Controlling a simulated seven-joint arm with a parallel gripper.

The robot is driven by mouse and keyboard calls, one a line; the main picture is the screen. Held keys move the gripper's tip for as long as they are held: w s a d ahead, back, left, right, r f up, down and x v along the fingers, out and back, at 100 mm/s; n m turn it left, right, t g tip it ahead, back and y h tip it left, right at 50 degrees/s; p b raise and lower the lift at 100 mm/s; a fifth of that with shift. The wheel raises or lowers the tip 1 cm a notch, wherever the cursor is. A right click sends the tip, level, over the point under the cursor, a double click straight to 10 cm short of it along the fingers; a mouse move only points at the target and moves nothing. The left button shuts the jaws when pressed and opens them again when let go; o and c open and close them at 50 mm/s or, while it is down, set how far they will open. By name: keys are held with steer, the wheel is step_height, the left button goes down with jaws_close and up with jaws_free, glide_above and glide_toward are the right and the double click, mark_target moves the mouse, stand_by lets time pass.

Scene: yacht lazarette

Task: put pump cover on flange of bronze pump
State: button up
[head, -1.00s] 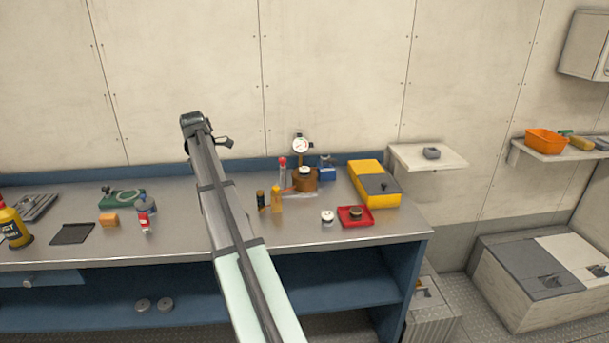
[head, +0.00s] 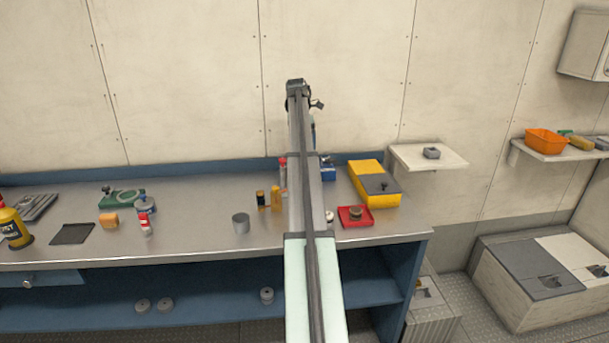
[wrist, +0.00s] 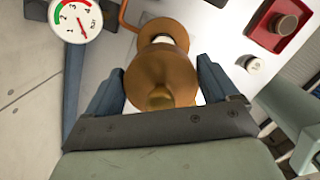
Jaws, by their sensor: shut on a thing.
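The pump cover (wrist: 160,82) is a round bronze disc with a brass knob facing the wrist camera. My gripper (wrist: 160,70) is shut on it, one dark blue finger on each side. The bronze pump (wrist: 163,30) shows beyond the cover in the wrist view, with a pale centre inside its bronze rim. The cover hides the near part of the pump. I cannot tell the gap between them.
A pressure gauge (wrist: 76,18) stands beside the pump. A red tray (head: 342,222) with a brown knobbed part and a small white cap (head: 329,216) lie to the right. A yellow box (head: 364,172) is behind.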

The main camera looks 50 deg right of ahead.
steer(key=shift+s+d, duration=0.2)
steer(key=shift+d, duration=0.2)
steer(key=shift+s+d+f, duration=0.1)
steer(key=shift+f, duration=4.8)
steer(key=shift+f, duration=0.1)
steer(key=o, duration=1.2)
steer(key=shift+o, duration=0.2)
steer(key=r, duration=0.4)
steer(key=a+r, duration=0.1)
steer(key=r, duration=0.7)
steer(key=shift+w+a, duration=0.2)
steer(key=shift+a, duration=0.2)
